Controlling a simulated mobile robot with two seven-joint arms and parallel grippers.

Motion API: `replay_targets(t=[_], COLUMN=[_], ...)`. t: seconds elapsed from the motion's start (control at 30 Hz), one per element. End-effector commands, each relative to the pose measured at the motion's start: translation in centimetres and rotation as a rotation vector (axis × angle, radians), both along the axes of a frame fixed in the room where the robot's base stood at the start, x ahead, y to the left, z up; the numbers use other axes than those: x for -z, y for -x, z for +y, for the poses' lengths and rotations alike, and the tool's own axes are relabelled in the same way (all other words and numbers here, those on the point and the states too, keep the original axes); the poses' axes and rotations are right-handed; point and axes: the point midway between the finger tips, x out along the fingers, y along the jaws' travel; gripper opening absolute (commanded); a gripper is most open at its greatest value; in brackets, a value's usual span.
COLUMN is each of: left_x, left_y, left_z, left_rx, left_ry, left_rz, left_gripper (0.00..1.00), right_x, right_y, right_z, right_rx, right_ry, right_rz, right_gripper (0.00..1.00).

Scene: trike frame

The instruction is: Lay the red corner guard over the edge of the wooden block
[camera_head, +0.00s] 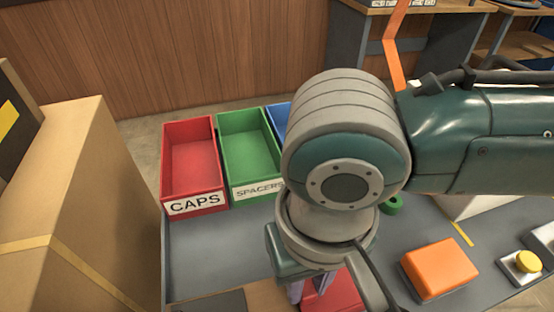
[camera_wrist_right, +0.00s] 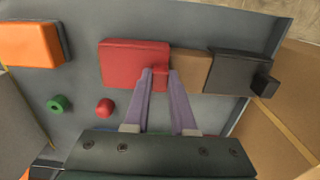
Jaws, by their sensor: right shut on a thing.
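The red corner guard (camera_wrist_right: 128,62) is at the centre left of the right wrist view. My right gripper (camera_wrist_right: 161,73) is shut on a small red part of it between its two purple fingers. In the head view the guard (camera_head: 338,294) shows below my right wrist, partly hidden by it. The wooden block (camera_wrist_right: 188,72) lies right beside the guard in the wrist view, its left part covered by the guard or out of sight. I cannot tell whether the guard rests on the block or hovers above it. My left gripper is not in view.
A dark block with a knob (camera_wrist_right: 238,68) adjoins the wooden block. An orange block (camera_head: 438,268), a green ring (camera_wrist_right: 58,104) and a red round piece (camera_wrist_right: 104,107) are on the grey table. Red (camera_head: 217,150) and green (camera_head: 243,123) bins stand behind. A tall carton (camera_head: 85,190) is at left.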

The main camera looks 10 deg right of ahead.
Motion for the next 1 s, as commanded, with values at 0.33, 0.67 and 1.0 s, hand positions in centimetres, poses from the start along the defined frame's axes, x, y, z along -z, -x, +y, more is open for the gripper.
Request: replay_targets(t=[0.33,0.67,1.0], left_x=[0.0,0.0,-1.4], left_y=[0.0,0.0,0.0], left_z=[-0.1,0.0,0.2], left_rx=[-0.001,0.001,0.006], left_ry=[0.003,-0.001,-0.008], left_rz=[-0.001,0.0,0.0], left_gripper=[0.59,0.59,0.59], right_x=[0.0,0.0,-4.3], right_y=[0.0,0.0,0.0], right_z=[0.0,0.0,0.1], right_rx=[0.0,0.0,-0.001], right_ry=[0.0,0.0,-0.002], right_rz=[0.0,0.0,-0.003], right_gripper=[0.43,0.59,0.59])
